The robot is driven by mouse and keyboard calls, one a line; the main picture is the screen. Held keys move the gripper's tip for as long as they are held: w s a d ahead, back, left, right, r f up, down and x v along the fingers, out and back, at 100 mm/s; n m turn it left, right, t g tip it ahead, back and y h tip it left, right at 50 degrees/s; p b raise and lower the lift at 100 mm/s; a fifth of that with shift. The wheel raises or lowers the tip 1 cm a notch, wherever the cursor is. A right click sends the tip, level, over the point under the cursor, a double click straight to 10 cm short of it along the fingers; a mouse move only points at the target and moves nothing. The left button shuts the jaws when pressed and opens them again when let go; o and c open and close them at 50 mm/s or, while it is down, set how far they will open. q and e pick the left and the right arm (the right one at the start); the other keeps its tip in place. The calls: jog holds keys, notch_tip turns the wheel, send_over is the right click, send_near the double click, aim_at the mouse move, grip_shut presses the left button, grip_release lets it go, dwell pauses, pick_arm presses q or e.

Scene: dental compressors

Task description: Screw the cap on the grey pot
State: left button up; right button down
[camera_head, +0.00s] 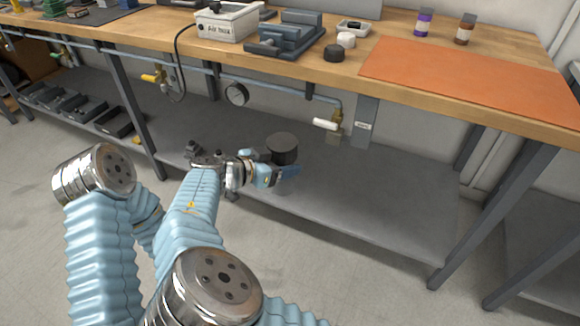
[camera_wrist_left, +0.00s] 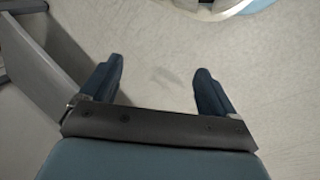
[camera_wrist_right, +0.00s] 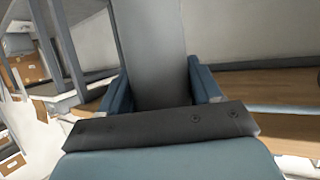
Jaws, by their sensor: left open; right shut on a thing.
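My right gripper (camera_head: 284,172) is in front of the bench, over the lower shelf, shut on a dark grey round pot (camera_head: 282,146). The pot looks roughly upright, with a dark flat top; I cannot tell whether that top is a cap. In the right wrist view the grey pot (camera_wrist_right: 155,40) fills the space between the fingers. A small black round piece (camera_head: 334,54), possibly a cap, lies on the bench's front edge, with a white round one (camera_head: 346,40) behind it. My left gripper (camera_wrist_left: 158,78) is open and empty above the floor.
On the wooden bench (camera_head: 395,28) are a blue-grey vise-like fixture (camera_head: 287,38), a white box (camera_head: 228,22), an orange mat (camera_head: 470,75) and purple (camera_head: 424,22) and brown (camera_head: 466,28) bottles. A gauge (camera_head: 237,94) and pipe run under the bench edge. The lower shelf (camera_head: 370,205) is largely clear.

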pick_arm(q)
jog(key=shift+o, duration=0.2)
jog(key=shift+o, duration=0.8)
jog(key=shift+r, duration=0.1)
jog(key=s+a+r, duration=0.2)
jog(key=a, duration=1.1)
jog(key=shift+r, duration=0.25)
